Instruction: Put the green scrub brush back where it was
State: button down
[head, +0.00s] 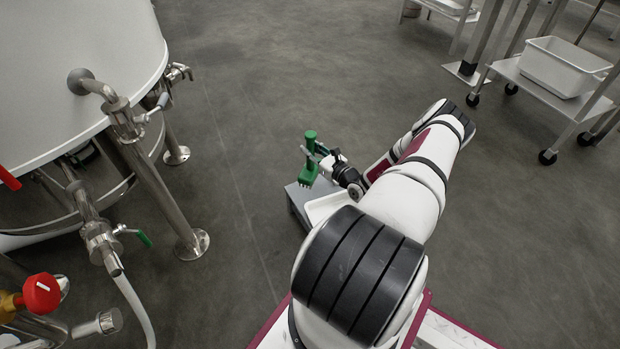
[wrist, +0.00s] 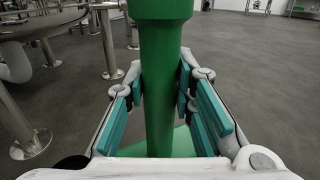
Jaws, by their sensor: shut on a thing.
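The green scrub brush (head: 309,160) is held upright in my gripper (head: 318,158), with its wide bristle end down and its handle up. In the wrist view the green handle (wrist: 159,85) stands between the teal finger pads of my gripper (wrist: 163,95), which are shut on it. In the head view the brush is above a low grey stand (head: 294,200) with a white tray (head: 322,207) on it. My arm partly hides the tray and stand. I cannot tell how far the brush is above them.
A large white tank (head: 75,70) on steel legs with pipes and valves stands at the left. A wheeled cart (head: 545,90) with a white bin (head: 563,66) stands at the upper right. The grey floor (head: 270,80) between them is clear.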

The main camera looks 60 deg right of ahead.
aim_at(313, 168)
notch_tip(313, 168, down, 8)
jog(key=b, duration=0.4)
jog(key=shift+a+f, duration=0.1)
jog(key=shift+f, duration=0.15)
jog(key=c, duration=1.4)
grip_release()
jog(key=shift+o, duration=0.2)
